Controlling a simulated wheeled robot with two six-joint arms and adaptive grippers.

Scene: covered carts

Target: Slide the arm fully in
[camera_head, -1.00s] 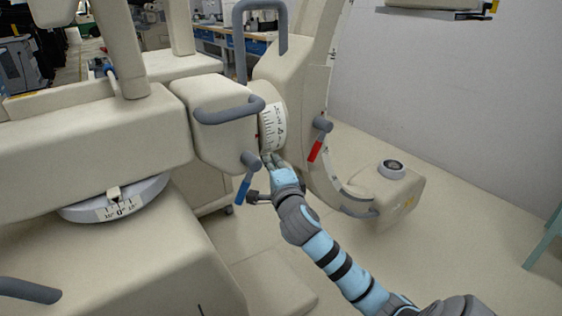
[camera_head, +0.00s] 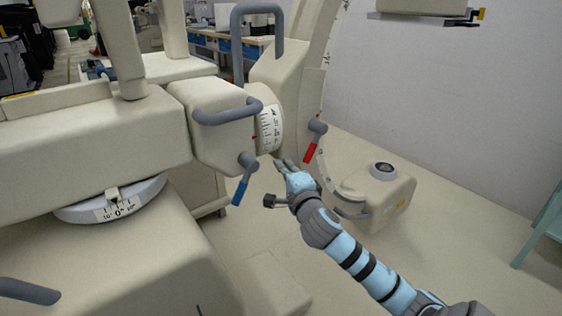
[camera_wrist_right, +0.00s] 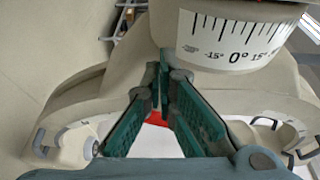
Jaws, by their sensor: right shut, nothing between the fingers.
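The machine's horizontal arm ends in a beige block (camera_head: 222,140) with a grey loop handle (camera_head: 228,113) and a blue lever (camera_head: 240,190) below. A white scale drum (camera_head: 268,128) joins it to the curved C-shaped part, which carries a red lever (camera_head: 311,148). The drum shows 0° in the right wrist view (camera_wrist_right: 238,38). My right gripper (camera_head: 280,163) is shut and empty, just below and right of the drum. In the right wrist view its fingers (camera_wrist_right: 160,80) meet in front of the beige body, with red showing behind them. My left gripper is not in view.
A beige housing with a dark round top (camera_head: 384,168) ends the C-shaped part at right. A tall grey loop handle (camera_head: 258,45) stands above the drum. A round base scale (camera_head: 115,205) sits at left. Open floor lies at right, with a teal-legged stand (camera_head: 540,240) at the edge.

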